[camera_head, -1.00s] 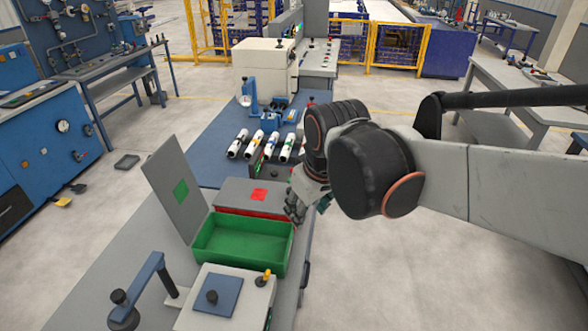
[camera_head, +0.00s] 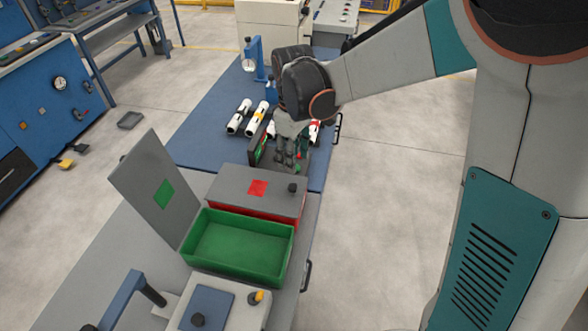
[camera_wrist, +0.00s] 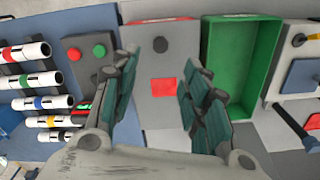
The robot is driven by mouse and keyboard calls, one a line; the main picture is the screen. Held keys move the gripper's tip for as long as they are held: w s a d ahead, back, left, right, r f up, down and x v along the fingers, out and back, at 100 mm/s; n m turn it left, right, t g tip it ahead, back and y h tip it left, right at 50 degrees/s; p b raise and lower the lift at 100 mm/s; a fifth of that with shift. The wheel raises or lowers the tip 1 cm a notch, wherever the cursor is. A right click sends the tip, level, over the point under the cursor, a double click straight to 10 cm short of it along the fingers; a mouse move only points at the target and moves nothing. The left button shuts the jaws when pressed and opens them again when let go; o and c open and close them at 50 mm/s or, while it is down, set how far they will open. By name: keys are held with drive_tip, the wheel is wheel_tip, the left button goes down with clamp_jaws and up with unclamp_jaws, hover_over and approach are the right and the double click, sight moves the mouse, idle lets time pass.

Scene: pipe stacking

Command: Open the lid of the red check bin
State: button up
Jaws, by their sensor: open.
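The red check bin (camera_head: 268,212) stands beyond the green bin, with red walls under a shut grey lid (camera_head: 230,183). The lid has a red square and a small dark knob (camera_head: 293,188) near its right edge. In the wrist view, the lid (camera_wrist: 160,110) lies between and beyond my fingers, with the knob (camera_wrist: 160,45) near the top. My gripper (camera_head: 287,163) is open and empty, pointing down just beyond the lid in the head view. The wrist view shows my two fingers (camera_wrist: 160,72) spread wide. The gap between fingertips and lid is hard to judge.
The green bin (camera_head: 238,246) is open and empty, its lid (camera_head: 140,180) raised at the left. White pipes (camera_head: 256,118) with coloured bands lie beyond. A box with red and green buttons (camera_wrist: 88,75) is beside the red bin. A blue-topped fixture (camera_head: 205,302) stands in front.

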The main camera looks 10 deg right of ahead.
sight(293, 186)
wheel_tip(293, 186, down, 14)
drive_tip(key=b, duration=0.4)
drive_tip(key=shift+s+r, duration=0.1)
drive_tip(key=shift+r, duration=0.1)
drive_tip(key=shift+c, duration=0.2)
clamp_jaws()
